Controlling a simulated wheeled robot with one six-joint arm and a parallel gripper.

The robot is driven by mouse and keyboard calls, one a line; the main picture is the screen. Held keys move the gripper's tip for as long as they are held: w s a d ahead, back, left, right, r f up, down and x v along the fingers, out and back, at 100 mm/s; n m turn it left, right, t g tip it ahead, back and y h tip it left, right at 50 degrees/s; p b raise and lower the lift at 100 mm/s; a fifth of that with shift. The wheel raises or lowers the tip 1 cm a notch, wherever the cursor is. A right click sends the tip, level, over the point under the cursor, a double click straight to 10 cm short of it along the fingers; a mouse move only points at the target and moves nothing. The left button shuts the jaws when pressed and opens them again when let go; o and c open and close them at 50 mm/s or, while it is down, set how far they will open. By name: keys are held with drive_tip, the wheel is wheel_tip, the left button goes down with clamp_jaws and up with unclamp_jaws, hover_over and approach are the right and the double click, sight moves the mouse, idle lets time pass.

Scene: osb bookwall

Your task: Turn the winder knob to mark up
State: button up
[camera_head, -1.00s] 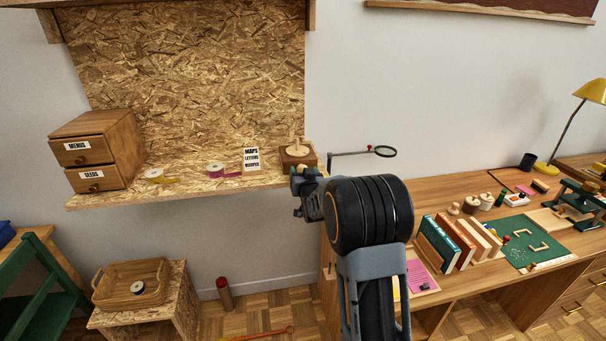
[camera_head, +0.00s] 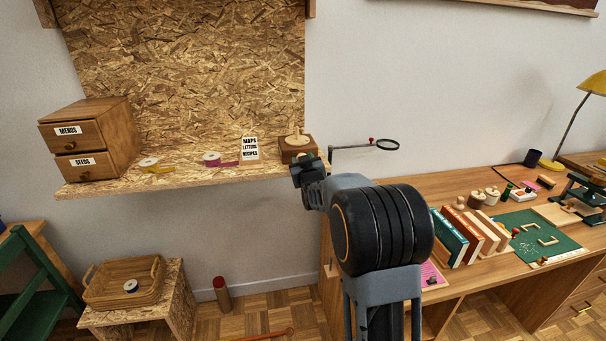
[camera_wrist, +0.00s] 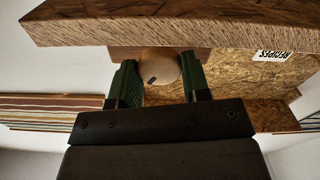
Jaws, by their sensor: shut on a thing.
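The winder is a brown wooden box (camera_head: 297,148) with a pale round top piece, at the right end of the OSB shelf. Its knob (camera_wrist: 158,67) is a pale wooden disc with a short dark mark. The wrist view is upside down, as the card's lettering shows; the mark sits low and slightly left of the knob's middle there, tilted. My gripper (camera_wrist: 157,84) is shut on the knob, one green finger on each side. In the head view my gripper (camera_head: 303,164) is at the box's front and hides most of the knob.
The shelf (camera_head: 110,188) also holds a two-drawer box (camera_head: 91,138), tape rolls and a lettered card (camera_head: 250,148). A magnifier (camera_head: 387,145) on an arm stands just right of the winder. The desk (camera_head: 410,190) at right is crowded with books and tools.

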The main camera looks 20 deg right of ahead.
drive_tip(key=shift+n, duration=0.4)
drive_tip(key=o, duration=0.9)
drive_tip(key=shift+s, duration=0.1)
drive_tip(key=s+a, duration=0.1)
drive_tip(key=s, duration=0.3)
drive_tip(key=s+a+b, duration=0.1)
drive_tip(key=s, duration=0.4)
drive_tip(key=s+b, duration=0.1)
drive_tip(key=s, duration=0.3)
drive_tip(key=shift+s+a, duration=0.15)
drive_tip(key=shift+a, duration=0.25)
